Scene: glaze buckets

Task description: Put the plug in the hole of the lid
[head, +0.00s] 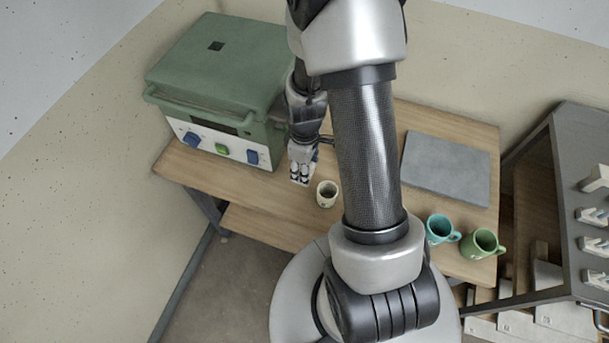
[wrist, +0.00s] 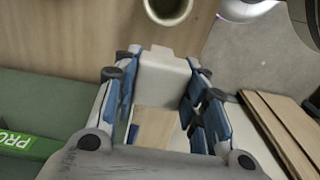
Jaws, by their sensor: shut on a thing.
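The green kiln (head: 205,95) stands at the left of the table, its lid (head: 225,60) down. A small dark square hole (head: 216,46) shows in the lid's top. My gripper (head: 301,163) is to the right of the kiln, in front of its right side and lower than the lid's top. It is shut on the plug (wrist: 163,77), a pale, squarish block with a narrower tab at one end, held between both fingers in the wrist view. In the head view the plug is small and hard to tell from the fingers.
A cream cup (head: 327,194) stands close to my gripper and also shows in the wrist view (wrist: 167,8). A grey slab (head: 446,168), a teal mug (head: 438,229) and a green mug (head: 482,243) are at the table's right. A grey rack (head: 560,200) stands beyond.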

